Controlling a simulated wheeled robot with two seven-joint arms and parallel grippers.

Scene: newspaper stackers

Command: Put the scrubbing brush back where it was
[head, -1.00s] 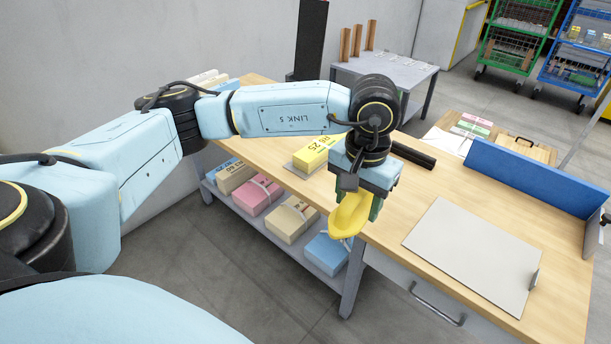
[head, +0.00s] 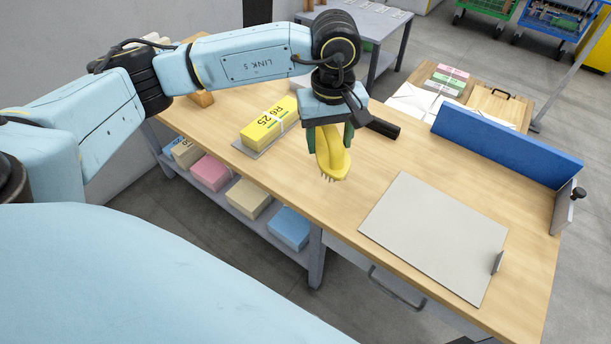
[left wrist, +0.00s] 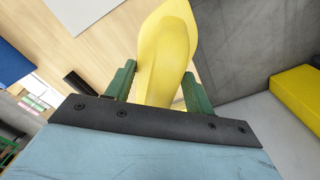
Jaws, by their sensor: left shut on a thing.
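The yellow scrubbing brush (head: 333,158) is in my left gripper (head: 329,140), with its pale bristles pointing down, in the head view. The left gripper is shut on it and holds it over the wooden workbench (head: 300,225), near the front edge. In the left wrist view the brush (left wrist: 165,55) sits between the two green fingers of the gripper (left wrist: 154,88). I cannot tell exactly how high it is above the bench. My right gripper is not in view.
A grey board (head: 434,236) lies to the right, with a blue upright panel (head: 505,145) beyond. Bench surface between bundle and board is clear.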

